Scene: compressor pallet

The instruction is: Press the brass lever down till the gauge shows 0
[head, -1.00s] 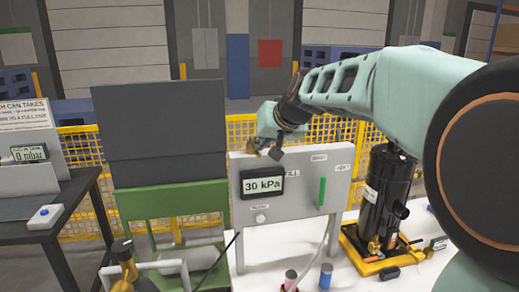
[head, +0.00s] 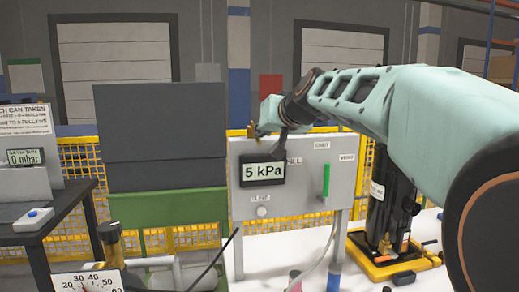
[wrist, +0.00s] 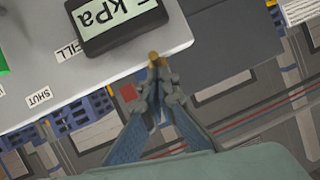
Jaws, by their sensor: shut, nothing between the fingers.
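The digital gauge (head: 264,171) on the grey panel reads 5 kPa in the head view. Its dark case (wrist: 115,22) shows upside down at the top of the wrist view. A small brass piece, seemingly the lever (head: 251,131), is at the panel's top edge above the gauge. In the wrist view the brass (wrist: 154,56) lies right at the fingertips, but I cannot tell whether they touch it. My gripper (head: 264,123) is shut with nothing between its fingers, at the panel's top left. The rest of the lever is hidden.
The grey panel (head: 310,200) also carries a green handle (head: 326,180). A black cylinder on a yellow base (head: 385,265) stands at right.

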